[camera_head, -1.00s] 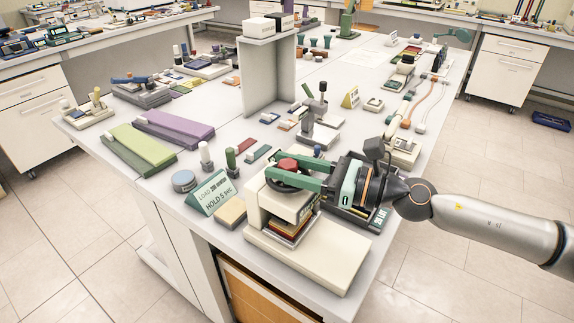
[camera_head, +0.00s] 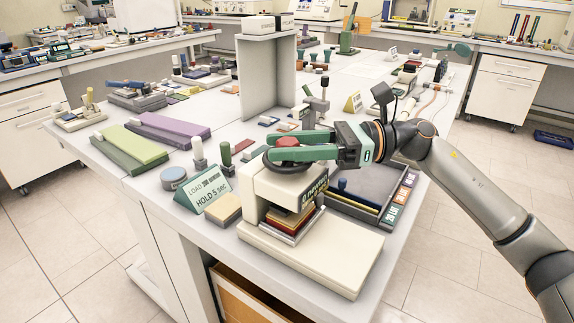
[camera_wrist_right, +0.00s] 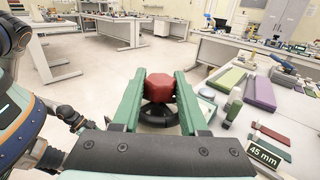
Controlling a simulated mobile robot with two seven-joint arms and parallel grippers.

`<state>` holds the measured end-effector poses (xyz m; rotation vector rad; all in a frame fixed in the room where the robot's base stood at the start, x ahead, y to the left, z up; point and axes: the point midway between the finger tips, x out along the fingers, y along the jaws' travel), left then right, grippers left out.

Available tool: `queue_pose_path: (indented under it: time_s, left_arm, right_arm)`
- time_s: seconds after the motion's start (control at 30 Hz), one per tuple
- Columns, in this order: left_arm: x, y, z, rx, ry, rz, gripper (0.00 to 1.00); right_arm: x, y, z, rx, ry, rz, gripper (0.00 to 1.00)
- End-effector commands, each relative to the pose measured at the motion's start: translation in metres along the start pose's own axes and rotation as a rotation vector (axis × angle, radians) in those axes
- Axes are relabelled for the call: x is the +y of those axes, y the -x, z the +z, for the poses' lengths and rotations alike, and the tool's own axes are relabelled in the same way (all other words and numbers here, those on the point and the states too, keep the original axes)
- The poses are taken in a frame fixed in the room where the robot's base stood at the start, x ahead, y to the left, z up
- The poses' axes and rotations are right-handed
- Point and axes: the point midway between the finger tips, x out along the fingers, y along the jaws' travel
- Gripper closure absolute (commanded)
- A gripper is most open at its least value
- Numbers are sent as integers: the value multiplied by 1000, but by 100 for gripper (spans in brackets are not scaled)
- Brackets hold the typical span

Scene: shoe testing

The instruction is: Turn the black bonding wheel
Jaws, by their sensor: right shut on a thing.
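The black wheel (camera_head: 270,164) lies flat on top of a cream press (camera_head: 262,187), with a red hub (camera_head: 288,142) at its centre. My right gripper (camera_head: 284,145) reaches in from the right, its two green fingers on either side of the hub, shut on the wheel. In the right wrist view the red hub (camera_wrist_right: 160,87) stands between the fingers, with the black rim (camera_wrist_right: 158,115) below it. The fingers and palm hide part of the rim. Stacked coloured plates (camera_head: 292,219) sit in the press opening.
A grey upright panel (camera_head: 267,82) stands behind.

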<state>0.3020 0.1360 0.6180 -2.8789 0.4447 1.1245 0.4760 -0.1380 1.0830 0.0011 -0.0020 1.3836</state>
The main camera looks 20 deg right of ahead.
Motion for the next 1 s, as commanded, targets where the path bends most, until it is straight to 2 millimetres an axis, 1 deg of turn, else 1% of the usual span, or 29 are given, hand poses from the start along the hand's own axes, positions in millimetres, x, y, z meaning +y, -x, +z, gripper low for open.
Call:
queue_pose_path:
  time_s: [0.03, 0.1, 0.5, 0.7, 1.0]
  left_arm:
    - [-1, -4, 5, 0, -1, -2, 50]
    - [-2, -5, 7, -1, -1, -3, 50]
    - [-4, -8, 10, 1, -2, -5, 50]
    - [-4, -8, 10, 4, -2, -6, 50]
    - [-4, -7, 12, 0, -1, -7, 50]
  right_arm:
    - [-2, -1, -1, -7, 1, 46, 100]
    - [-2, -1, 0, -7, 1, 112, 100]
    - [0, -1, 2, -4, 1, 442, 100]
    - [1, -1, 2, -1, 1, 544, 100]
    - [1, 0, 1, 1, 1, 610, 100]
